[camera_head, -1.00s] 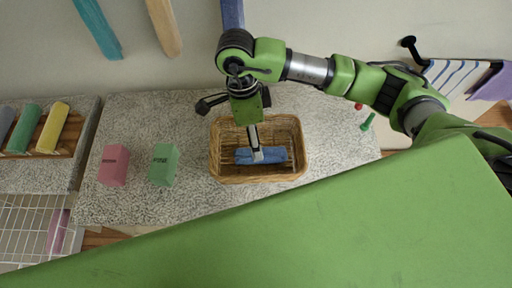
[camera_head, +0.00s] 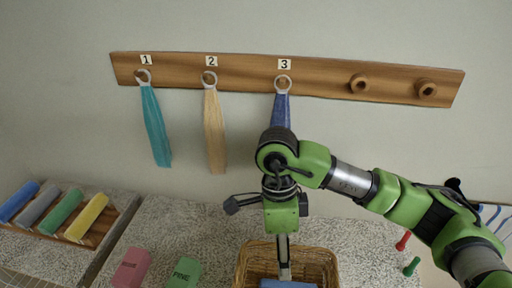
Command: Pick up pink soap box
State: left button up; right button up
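The pink soap box (camera_head: 131,268) stands on the speckled counter at the lower left of the head view, its lower part near the frame's bottom edge. My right gripper (camera_head: 285,270) points down into the wicker basket, well to the right of the pink box. Its fingers are seen edge-on, just above or touching a blue item in the basket, so whether it is open or shut cannot be told. My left gripper is not in view.
A green box (camera_head: 184,272) stands just right of the pink one. The wicker basket (camera_head: 246,262) holds a blue item (camera_head: 288,284). Rolled towels lie on a wooden tray (camera_head: 103,222) at left. A numbered peg rack (camera_head: 247,76) with hanging towels is above.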

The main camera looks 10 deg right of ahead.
aim_at(130, 273)
jog(key=k, duration=1.5)
